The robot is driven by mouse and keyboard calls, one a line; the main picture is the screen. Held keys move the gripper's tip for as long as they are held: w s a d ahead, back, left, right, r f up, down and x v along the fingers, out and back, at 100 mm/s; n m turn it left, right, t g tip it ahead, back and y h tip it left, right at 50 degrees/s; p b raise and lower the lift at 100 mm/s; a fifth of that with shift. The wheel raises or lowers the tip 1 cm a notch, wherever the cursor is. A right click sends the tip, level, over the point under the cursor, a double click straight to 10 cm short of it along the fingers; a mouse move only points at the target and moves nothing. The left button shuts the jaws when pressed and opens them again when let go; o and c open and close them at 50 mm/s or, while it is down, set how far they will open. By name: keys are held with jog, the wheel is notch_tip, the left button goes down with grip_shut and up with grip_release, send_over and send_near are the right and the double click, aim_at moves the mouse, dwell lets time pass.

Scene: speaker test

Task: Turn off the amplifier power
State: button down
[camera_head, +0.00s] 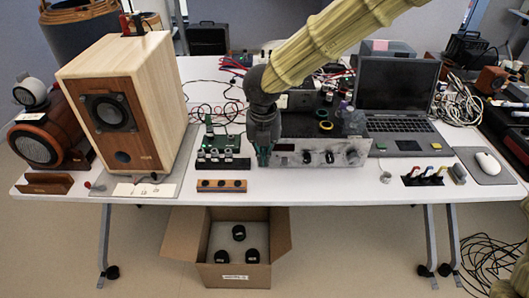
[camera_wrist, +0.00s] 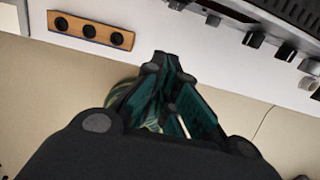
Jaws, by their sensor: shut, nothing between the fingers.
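The amplifier (camera_head: 318,150) is a grey box with dark knobs on its front panel, on the white table left of the laptop. Its front edge and knobs also show at the upper right of the wrist view (camera_wrist: 272,27). My gripper (camera_head: 264,160) points down at the front left corner of the amplifier, partly hiding that end of the panel. I cannot tell if it touches. In the wrist view its teal fingers (camera_wrist: 162,60) are closed together and empty, below and left of the front panel. Small levers stick out near the panel's left end; which one is the power switch is unclear.
A tall wooden speaker (camera_head: 165,90) stands further left. The laptop (camera_head: 397,90) is right of the amplifier. An open cardboard box (camera_head: 183,222) sits on the floor.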

jog(key=f, duration=0.7)
jog(key=shift+w+f, duration=0.1)
jog(key=shift+w, duration=0.25)
jog(key=w, duration=0.3)
jog(key=shift+f, duration=0.35)
jog(key=shift+w+f+p, duration=0.1)
jog(key=shift+w+p, duration=0.2)
jog(key=shift+w, duration=0.25)
